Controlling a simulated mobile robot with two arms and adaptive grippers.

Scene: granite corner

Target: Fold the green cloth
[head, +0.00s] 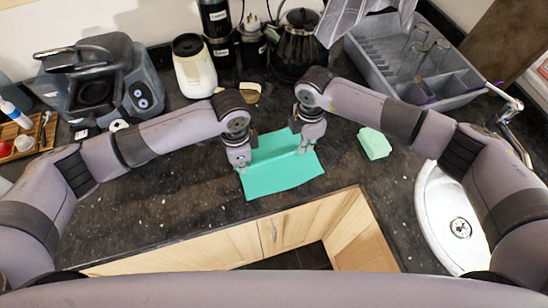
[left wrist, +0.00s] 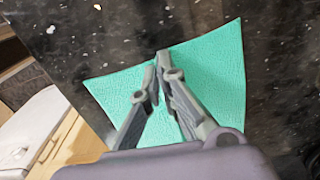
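The green cloth (head: 285,180) lies on the dark counter with a raised crease running across it between my two grippers. My left gripper (head: 241,168) is at its left edge, pointing down. In the left wrist view, the left fingertips (left wrist: 158,64) are together at the edge of the cloth (left wrist: 212,80), with a ridge of cloth between the fingers. My right gripper (head: 302,149) points down at the cloth's right side, where its fingers look closed on the cloth. The far part of the cloth is partly hidden behind my right gripper.
A folded light-green sponge or cloth (head: 374,143) lies to the right. A grey dish rack (head: 450,95) and white sink (head: 440,210) are further right. A coffee machine (head: 100,80), cream jug (head: 194,68) and black kettle (head: 297,45) stand behind. The counter's front edge is near the cloth.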

